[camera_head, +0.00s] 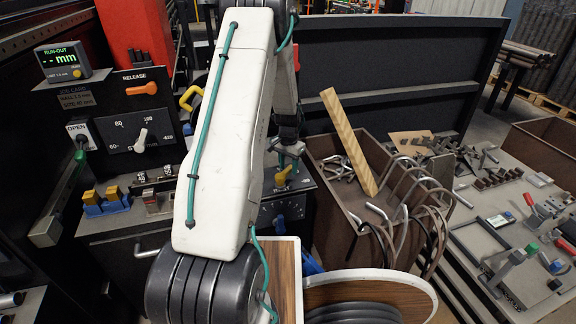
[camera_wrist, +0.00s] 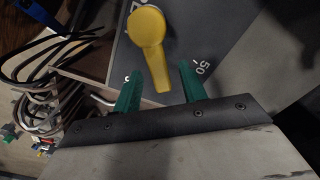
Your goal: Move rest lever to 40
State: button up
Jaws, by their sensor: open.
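The yellow rest lever (camera_wrist: 150,45) shows in the wrist view on a dark dial plate, its round hub at the top and its handle pointing down and slightly right. My gripper (camera_wrist: 160,88) is open, with one green finger on each side of the handle's end. A gap shows on both sides; I see no contact. A printed 50 lies just right of the right finger; another mark near the hub is partly hidden. In the head view the lever (camera_head: 283,176) is small, just below my gripper (camera_head: 289,158), so its exact reading cannot be told there.
A brown bin (camera_head: 335,205) with bent rods and a wooden bar stands just right of the lever. Cables and rods (camera_wrist: 45,75) lie left of my gripper in the wrist view. A panel with a release handle (camera_head: 149,90) stands left.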

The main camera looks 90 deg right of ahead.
aim_at(288, 168)
notch_tip(288, 168, up, 8)
jog(key=shift+f, duration=0.15)
dwell(0.7)
